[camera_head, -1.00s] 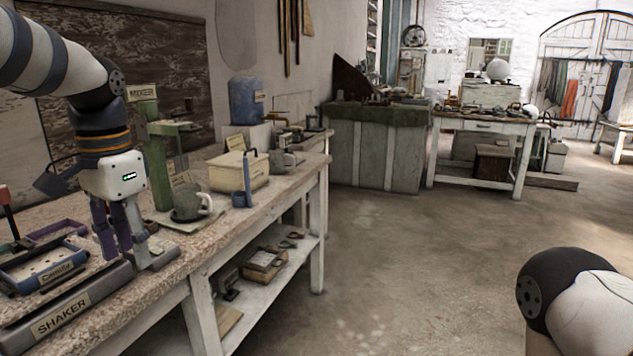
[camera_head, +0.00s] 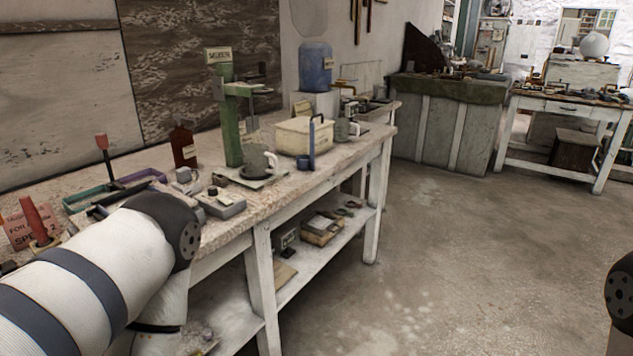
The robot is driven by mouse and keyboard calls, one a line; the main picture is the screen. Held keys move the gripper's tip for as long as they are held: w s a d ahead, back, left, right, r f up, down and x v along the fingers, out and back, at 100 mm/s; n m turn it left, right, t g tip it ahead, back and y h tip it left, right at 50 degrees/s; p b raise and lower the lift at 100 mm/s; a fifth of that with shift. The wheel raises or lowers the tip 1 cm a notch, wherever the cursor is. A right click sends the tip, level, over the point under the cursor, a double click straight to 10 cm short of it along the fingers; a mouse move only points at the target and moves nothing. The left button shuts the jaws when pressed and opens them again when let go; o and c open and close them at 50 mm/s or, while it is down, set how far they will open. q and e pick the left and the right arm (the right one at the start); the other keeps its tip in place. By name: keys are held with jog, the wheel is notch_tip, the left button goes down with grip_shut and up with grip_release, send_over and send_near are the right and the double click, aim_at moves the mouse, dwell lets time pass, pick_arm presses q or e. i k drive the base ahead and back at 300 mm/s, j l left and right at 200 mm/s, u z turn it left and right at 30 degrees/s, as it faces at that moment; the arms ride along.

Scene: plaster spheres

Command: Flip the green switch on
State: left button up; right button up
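I cannot make out a green switch in this view. My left arm comes in from the lower left, bends at the bench's front edge and covers part of the bench top. My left gripper is out of view. Only a dark piece of my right arm shows at the right edge; its gripper is out of view.
Red-handled items (camera_head: 38,222) and a teal tray (camera_head: 90,196) are at the left. The lower shelf holds several small things. The floor at right is clear.

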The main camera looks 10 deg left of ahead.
aim_at(223, 199)
jog(key=u, duration=1)
